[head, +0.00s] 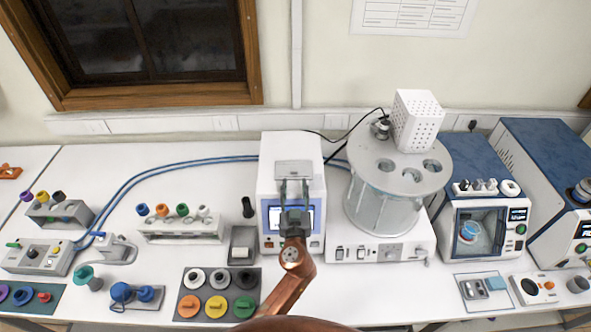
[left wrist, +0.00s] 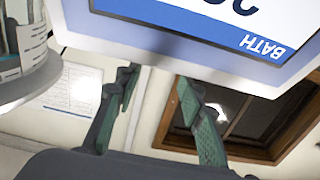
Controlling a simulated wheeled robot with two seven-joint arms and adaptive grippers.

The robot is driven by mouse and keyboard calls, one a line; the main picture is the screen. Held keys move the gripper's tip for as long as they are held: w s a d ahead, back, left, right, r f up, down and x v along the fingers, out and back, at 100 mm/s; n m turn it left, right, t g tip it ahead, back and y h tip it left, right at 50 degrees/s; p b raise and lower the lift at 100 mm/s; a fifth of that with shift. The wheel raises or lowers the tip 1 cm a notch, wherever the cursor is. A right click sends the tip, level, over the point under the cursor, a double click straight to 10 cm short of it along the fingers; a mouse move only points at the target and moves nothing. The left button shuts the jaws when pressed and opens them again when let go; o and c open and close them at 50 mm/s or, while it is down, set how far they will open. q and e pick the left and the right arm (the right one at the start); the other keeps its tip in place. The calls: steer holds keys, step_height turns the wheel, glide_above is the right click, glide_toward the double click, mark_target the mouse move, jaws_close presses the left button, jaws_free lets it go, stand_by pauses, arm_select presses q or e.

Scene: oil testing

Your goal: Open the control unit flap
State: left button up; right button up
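The control unit (head: 264,180) is a white upright box with a blue-framed screen, at the middle of the bench in the head view. A grey flat piece (head: 293,169) sits at its upper front; I cannot tell for sure whether it is the flap. My left gripper (head: 294,184) is in front of the unit, its fingers apart and pointing up towards that piece, covering part of the screen. In the left wrist view the open, empty fingers (left wrist: 158,76) stand below the tilted screen (left wrist: 215,25) marked "BATH". Contact with the flap cannot be seen. My right gripper is not in view.
A glass bath (head: 390,205) with a white perforated box stands right of the unit. A small grey tray (head: 243,260) and a dark mat (head: 187,316) with coloured caps lie to the left. Blue hoses (head: 150,178) run behind. Blue-and-white machines (head: 470,165) stand at the right.

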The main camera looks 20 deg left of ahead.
mark_target(294, 172)
arm_select(q)
steer(key=p+x, duration=0.1)
steer(key=x, duration=0.3)
steer(key=shift+w+a+r, duration=0.1)
steer(key=shift+w+r, duration=0.05)
steer(key=shift+w, duration=0.05)
steer(key=shift+f+p+x, duration=0.1)
steer(key=shift+p+x, duration=0.15)
steer(key=shift+x, duration=0.5)
steer(key=shift+f+p+x, duration=0.15)
steer(key=shift+p+x, duration=0.1)
steer(key=shift+x, duration=0.55)
steer(key=c, duration=0.9)
jaws_close()
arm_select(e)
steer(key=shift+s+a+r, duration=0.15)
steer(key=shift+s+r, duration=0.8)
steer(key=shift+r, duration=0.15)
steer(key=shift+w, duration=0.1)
